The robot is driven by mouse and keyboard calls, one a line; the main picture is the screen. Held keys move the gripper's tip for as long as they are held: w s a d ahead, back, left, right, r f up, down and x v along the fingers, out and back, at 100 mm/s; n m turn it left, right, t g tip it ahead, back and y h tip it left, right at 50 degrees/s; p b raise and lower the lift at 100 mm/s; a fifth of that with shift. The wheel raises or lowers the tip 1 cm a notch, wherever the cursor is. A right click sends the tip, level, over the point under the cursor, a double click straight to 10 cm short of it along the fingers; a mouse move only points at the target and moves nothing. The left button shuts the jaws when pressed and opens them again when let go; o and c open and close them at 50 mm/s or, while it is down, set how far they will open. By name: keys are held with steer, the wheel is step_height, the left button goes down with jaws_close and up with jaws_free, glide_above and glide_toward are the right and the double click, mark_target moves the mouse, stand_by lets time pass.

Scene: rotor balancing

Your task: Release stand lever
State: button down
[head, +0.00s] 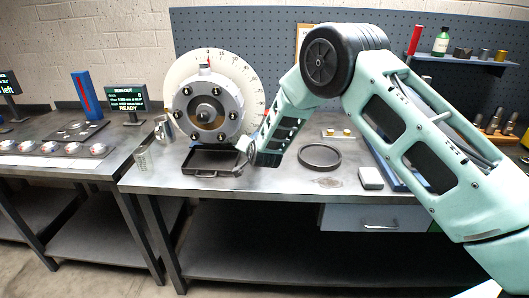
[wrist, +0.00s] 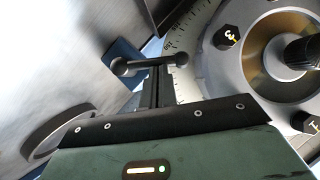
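The rotor (head: 208,115), a grey disc with dark bolts around its face, sits on its stand in front of a white graduated dial (head: 250,75). In the wrist view the bolted face (wrist: 245,60) fills the upper right. A dark lever bar with rounded ends (wrist: 122,67) lies across the front of my gripper (wrist: 158,75). My narrow dark fingers reach up to the bar's middle; whether they touch or clasp it is unclear. In the head view my gripper (head: 244,150) is low at the stand's right side, partly hidden by my arm, and the lever is not clearly distinguishable there.
A black tray (head: 212,170) lies below the rotor. A metal jug (head: 165,129) stands left of it, and a screen (head: 126,99) reads READY. A dark ring (head: 319,166) and a small pale box (head: 370,178) lie to the right. The bench front between them is clear.

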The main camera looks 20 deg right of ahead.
steer(key=shift+w+a+f+n+g+h+b, duration=0.3)
steer(key=shift+a+f+n+h+b, duration=0.1)
steer(key=shift+a+f+b, duration=0.35)
steer(key=shift+a, duration=0.15)
steer(key=shift+r, duration=0.1)
